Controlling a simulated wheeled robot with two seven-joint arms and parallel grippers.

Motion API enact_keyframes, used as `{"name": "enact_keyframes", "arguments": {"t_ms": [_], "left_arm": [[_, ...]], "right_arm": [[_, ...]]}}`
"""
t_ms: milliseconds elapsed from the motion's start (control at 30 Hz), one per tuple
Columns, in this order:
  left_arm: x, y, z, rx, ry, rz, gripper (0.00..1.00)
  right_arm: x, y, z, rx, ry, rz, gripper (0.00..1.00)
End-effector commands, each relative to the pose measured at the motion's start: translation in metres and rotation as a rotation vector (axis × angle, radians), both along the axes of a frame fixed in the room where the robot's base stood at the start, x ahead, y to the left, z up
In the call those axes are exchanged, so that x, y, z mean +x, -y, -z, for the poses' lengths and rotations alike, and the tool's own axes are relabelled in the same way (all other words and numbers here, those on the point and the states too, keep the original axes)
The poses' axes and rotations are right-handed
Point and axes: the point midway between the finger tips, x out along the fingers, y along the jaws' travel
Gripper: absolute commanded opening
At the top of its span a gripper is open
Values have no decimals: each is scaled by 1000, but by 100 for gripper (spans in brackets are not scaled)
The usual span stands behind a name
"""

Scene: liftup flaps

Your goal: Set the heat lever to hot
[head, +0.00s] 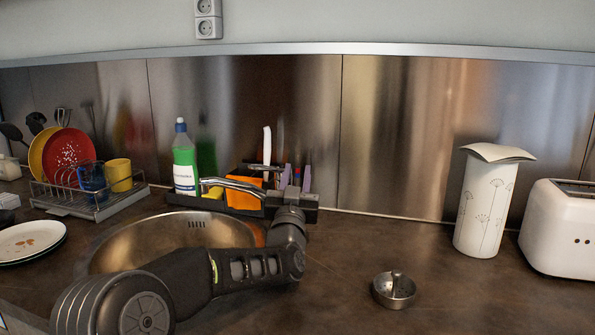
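The chrome faucet (232,186) stands behind the round sink, its spout pointing left. A thin chrome lever (262,167) shows above the spout; its right end lies close to my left gripper, and I cannot tell if they touch. My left gripper (296,172) is at the right of the faucet, pointing away from me toward the back wall. Its two purplish fingers look apart, with a small red and blue thing visible between or behind them. The gripper body hides the faucet's base. Heat markings are not readable. My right gripper is out of view.
The metal sink (180,240) lies partly under my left arm. A green-and-white bottle (185,160) and orange item (243,190) stand behind it. A dish rack (90,195) and plates (30,241) are left. A strainer (394,289), white canister (484,210) and toaster (560,230) are right.

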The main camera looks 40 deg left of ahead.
Motion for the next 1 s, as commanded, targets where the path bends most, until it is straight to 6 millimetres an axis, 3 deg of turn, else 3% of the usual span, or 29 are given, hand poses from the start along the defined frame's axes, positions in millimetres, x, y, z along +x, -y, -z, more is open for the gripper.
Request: {"name": "enact_keyframes", "arguments": {"t_ms": [167,467,833,1000], "left_arm": [[12,-8,-4,-1,0,-2,32],[13,-8,-5,1,0,-1,32],[13,-8,-5,0,0,-1,2],[13,-8,-5,0,0,-1,0]], "right_arm": [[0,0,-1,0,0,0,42],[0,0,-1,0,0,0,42],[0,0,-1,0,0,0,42],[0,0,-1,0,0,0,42]]}}
